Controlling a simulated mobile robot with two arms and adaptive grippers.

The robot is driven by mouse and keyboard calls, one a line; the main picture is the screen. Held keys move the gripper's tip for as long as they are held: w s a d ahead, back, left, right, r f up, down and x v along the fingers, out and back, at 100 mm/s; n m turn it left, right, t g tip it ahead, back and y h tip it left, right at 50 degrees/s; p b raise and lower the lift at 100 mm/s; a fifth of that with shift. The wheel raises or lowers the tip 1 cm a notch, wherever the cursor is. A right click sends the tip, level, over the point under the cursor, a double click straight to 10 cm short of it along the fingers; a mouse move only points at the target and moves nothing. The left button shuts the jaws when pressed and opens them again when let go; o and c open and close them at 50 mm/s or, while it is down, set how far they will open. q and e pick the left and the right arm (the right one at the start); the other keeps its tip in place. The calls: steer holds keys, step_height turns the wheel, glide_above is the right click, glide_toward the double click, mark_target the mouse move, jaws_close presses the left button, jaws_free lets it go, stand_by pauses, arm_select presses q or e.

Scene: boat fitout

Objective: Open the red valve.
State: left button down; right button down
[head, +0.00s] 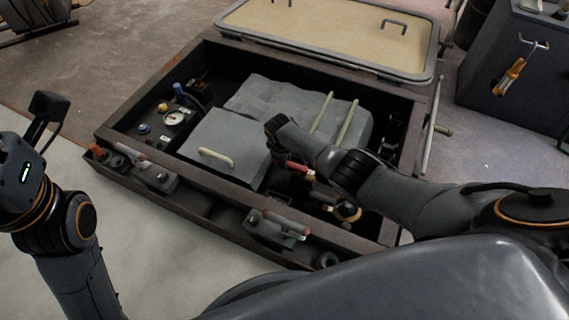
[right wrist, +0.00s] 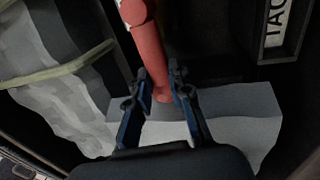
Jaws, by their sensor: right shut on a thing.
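The red valve handle (head: 298,168) shows in the head view as a short red bar low in the dark open bay, partly hidden by my right arm. In the right wrist view the red handle (right wrist: 147,45) runs down from the top edge, and its lower end is between my fingers. My right gripper (right wrist: 160,80) is shut on that end, with one finger on each side. In the head view my right arm reaches into the bay from the right, and its fingertips are hard to make out. My left arm is at the left edge; its fingers do not show.
A grey box (head: 225,145) with a pale handle stands left of the valve. A covered grey bulk (head: 265,95) with pale straps lies behind. A gauge (head: 174,118) sits at the left. The bay's dark frame (head: 215,172) surrounds everything; an open lid (head: 330,30) is behind.

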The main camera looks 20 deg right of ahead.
steer(key=shift+d, duration=0.2)
stand_by(0.4)
steer(key=c, duration=1.2)
jaws_free()
steer(key=shift+w, duration=0.1)
steer(key=shift+a+r, duration=0.15)
steer(key=shift+r, duration=0.35)
step_height(320, 180, up, 11)
steer(key=s+a, duration=0.1)
steer(key=shift+s+a+f, duration=0.15)
steer(key=shift+s+a, duration=0.1)
steer(key=shift+s, duration=0.05)
